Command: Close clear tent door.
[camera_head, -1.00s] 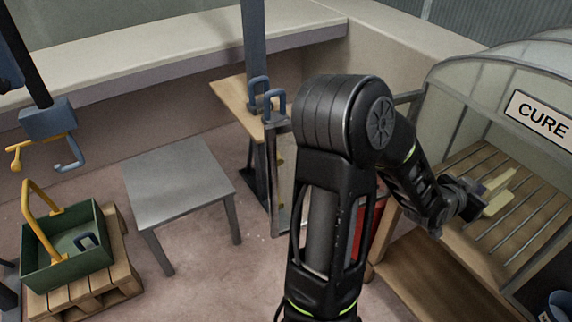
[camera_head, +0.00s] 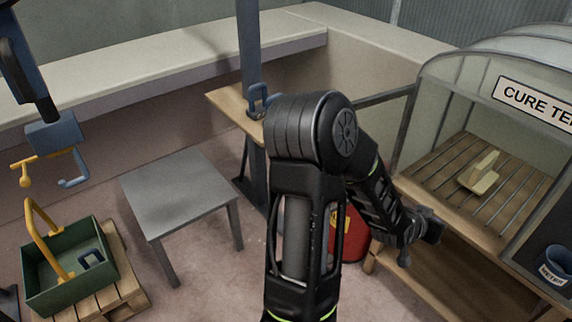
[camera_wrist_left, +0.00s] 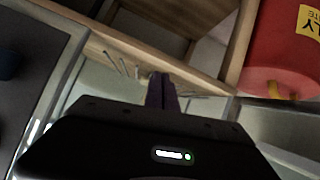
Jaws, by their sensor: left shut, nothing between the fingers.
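The cure tent (camera_head: 440,80) stands at the right in the head view, its front opening uncovered. The tent door's grey top bar (camera_head: 378,97) runs left from the tent's front corner, so the door stands swung open. Its other end and most of its panel are hidden behind my left arm. My left gripper (camera_head: 432,230) is shut and empty, low by the front wooden edge of the tent. In the left wrist view its dark fingers (camera_wrist_left: 162,90) are together, near a wooden edge. My right gripper is not in view.
A pale yellow part (camera_head: 480,176) lies on the slatted tent floor (camera_head: 448,160). A red bin (camera_head: 352,236) stands behind my arm; it also shows in the wrist view (camera_wrist_left: 275,55). A grey table (camera_head: 175,190), green crate (camera_head: 42,290) and dark cup (camera_head: 553,262) are nearby.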

